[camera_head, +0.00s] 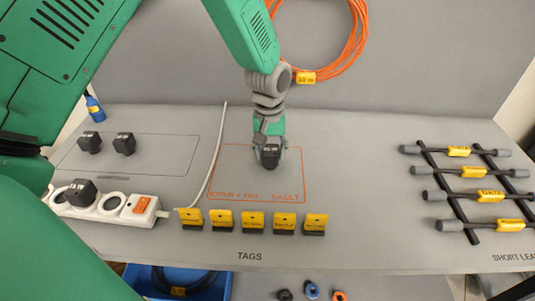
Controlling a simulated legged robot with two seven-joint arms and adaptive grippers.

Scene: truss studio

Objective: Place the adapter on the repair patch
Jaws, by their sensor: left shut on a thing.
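The repair patch (235,172) is an orange-outlined rectangle with orange lettering on the grey bench, in the middle of the head view. My left gripper (270,148) reaches down from above and is shut on a small black adapter (270,159). The adapter appears inside the outline, towards its upper middle. I cannot tell whether it touches the bench. Two similar black adapters (90,142) (124,144) stand in a thin dark outline at the left. Another black adapter (81,192) sits on the white power strip. My right gripper is not in view.
The white power strip (140,207) lies at the left, its cord running up beside the patch. Several yellow tags (252,221) stand in front of the patch. Leads with yellow labels lie on a black rack (472,238) at the right. Bench (360,190) between patch and rack is clear.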

